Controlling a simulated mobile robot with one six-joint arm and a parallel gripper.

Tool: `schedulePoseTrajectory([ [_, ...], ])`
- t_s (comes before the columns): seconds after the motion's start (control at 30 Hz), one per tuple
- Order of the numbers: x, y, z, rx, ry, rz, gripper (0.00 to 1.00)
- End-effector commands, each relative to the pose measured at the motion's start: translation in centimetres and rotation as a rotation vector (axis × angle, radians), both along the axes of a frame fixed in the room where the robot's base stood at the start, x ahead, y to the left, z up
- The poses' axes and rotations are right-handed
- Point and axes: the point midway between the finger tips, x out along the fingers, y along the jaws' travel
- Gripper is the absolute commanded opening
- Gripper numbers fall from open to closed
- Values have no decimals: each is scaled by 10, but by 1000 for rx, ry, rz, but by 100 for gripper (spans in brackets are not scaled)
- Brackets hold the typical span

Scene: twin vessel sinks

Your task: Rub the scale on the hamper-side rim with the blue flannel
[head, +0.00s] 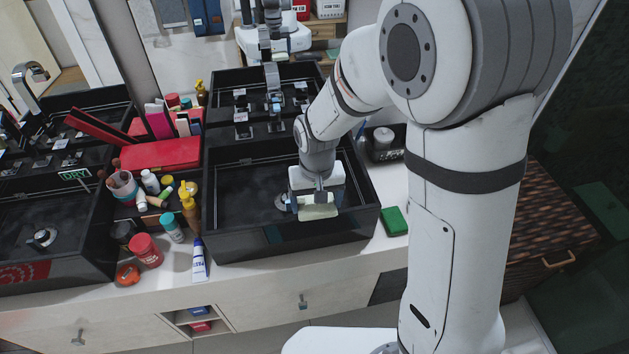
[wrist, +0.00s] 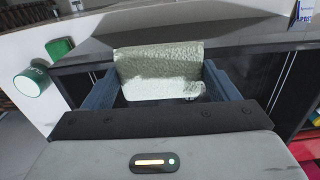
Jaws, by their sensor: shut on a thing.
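The hamper-side sink (head: 232,250) is the black square vessel on the right, nearest the woven hamper (head: 545,225). My gripper (head: 318,198) is over this sink's front part, close to its front rim. It is shut on a pale green-cream cloth-like piece (head: 318,212), which also shows between the fingers in the wrist view (wrist: 160,68). This piece does not look blue. It overlaps the dark rim (wrist: 85,57) in the wrist view; whether it touches is unclear. A blue cloth (head: 208,16) shows at the top, apparently reflected. I cannot make out the scale.
A green block (head: 394,221) lies right of the sink. A blue-white tube (head: 198,260), a red-lidded jar (head: 146,250) and several bottles stand left of it, before a red case (head: 160,154). The other black sink (head: 60,262) is far left.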

Motion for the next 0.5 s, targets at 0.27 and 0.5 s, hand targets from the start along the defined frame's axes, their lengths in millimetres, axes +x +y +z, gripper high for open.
schedulePoseTrajectory([
  [0.27,1,-2,29,0,-1,-5,60],
  [0.5,2,-3,51,0,-1,-9,60],
])
